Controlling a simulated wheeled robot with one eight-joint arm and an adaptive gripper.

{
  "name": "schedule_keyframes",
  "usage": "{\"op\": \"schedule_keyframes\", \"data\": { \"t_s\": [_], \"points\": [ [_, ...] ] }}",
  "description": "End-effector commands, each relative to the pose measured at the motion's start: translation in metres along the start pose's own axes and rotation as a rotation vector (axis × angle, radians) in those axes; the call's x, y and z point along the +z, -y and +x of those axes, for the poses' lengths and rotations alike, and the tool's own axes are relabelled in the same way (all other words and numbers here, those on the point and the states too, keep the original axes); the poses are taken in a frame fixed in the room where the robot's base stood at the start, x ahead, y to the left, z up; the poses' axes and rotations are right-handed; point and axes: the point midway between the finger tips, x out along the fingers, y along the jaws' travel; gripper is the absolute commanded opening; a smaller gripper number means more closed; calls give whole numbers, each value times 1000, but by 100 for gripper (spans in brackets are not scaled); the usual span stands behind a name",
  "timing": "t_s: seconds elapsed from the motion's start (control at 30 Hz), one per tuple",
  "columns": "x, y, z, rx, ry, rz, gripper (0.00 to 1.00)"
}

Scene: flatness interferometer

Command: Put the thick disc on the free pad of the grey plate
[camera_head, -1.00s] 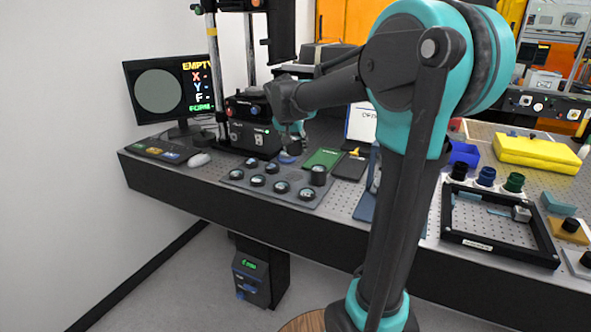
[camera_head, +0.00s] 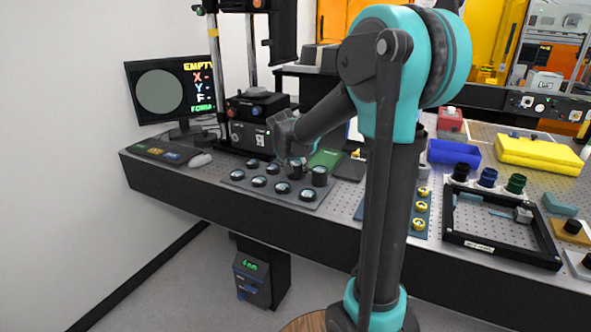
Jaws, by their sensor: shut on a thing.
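The grey plate (camera_head: 238,175) lies on the front left of the perforated bench, with several dark round pieces with pale tops on it. A taller dark cylinder (camera_head: 319,176) stands at its right end. My gripper (camera_head: 297,166) is over the back right part of the plate, left of that cylinder, pointing down. It is shut on a small dark piece (camera_head: 296,174), apparently the thick disc, low over the plate. The fingers hide most of it and the pad beneath. I cannot tell whether it touches the plate.
A green pad (camera_head: 326,158) lies behind the plate, near the black instrument (camera_head: 250,137). A monitor (camera_head: 166,92) and keyboard (camera_head: 160,151) are at left. A blue tray with yellow-topped pieces (camera_head: 421,212) and a black frame (camera_head: 500,253) lie to the right.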

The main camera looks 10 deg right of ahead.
Motion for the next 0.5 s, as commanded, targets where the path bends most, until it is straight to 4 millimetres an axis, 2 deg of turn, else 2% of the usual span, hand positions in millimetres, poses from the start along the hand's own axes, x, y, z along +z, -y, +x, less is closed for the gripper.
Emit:
{"op": "schedule_keyframes", "data": {
  "t_s": [0.07,0.1,0.2,0.27,0.5],
  "points": [
    [1,0,2,0,0,0,7],
    [1,0,2,0,0,0,48],
    [1,0,2,0,0,0,60],
    [1,0,2,0,0,0,67],
    [1,0,2,0,0,0,67]
  ]
}}
